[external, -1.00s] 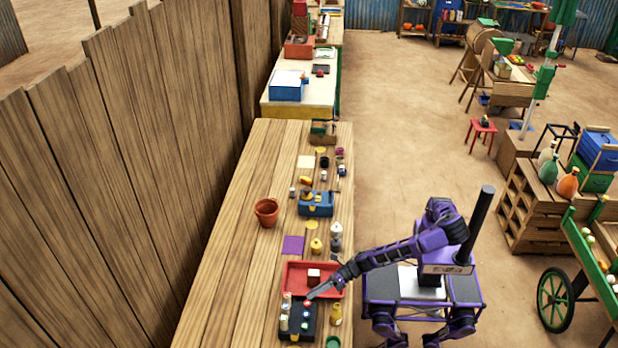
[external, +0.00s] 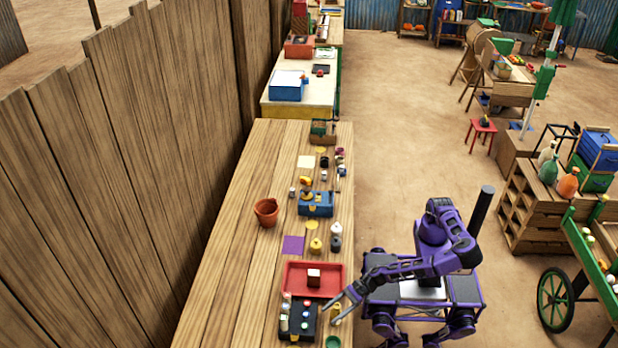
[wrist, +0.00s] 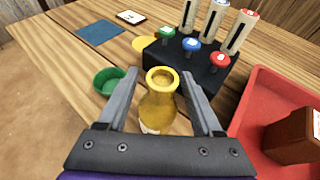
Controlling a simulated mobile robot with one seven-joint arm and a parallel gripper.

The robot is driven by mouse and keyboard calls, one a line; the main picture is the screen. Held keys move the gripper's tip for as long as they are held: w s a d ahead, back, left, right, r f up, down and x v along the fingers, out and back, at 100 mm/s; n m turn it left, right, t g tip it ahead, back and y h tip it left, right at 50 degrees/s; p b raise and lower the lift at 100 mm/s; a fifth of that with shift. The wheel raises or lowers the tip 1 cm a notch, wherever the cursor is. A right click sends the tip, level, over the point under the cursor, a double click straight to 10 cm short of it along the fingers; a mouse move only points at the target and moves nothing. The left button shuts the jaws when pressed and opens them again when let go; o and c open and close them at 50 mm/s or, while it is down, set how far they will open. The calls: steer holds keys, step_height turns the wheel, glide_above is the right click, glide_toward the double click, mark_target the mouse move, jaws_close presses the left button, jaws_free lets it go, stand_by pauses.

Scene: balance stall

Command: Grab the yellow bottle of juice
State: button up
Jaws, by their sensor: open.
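The yellow juice bottle (wrist: 158,108) stands upright on the wooden table. In the wrist view it sits between the two spread fingers of my gripper (wrist: 160,95), with its open round mouth facing up toward the camera. The fingers are apart, with a gap on each side of the bottle's neck. In the external view the bottle (external: 336,312) is near the table's right edge, and my gripper (external: 340,309) is at it. The bottle's lower part is partly hidden in the wrist view by the gripper's body.
A black box (wrist: 190,62) with coloured knobs and upright tubes stands just beyond the bottle. A red tray (wrist: 252,112) holding a reddish-brown block (wrist: 296,136) is to the right. A green bowl (wrist: 110,82) is to the left. A blue mat (wrist: 100,32) lies farther off.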

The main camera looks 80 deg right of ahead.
steer(key=shift+w+a+f, duration=0.2)
steer(key=shift+w+a, duration=0.1)
steer(key=shift+w, duration=0.1)
jaws_close()
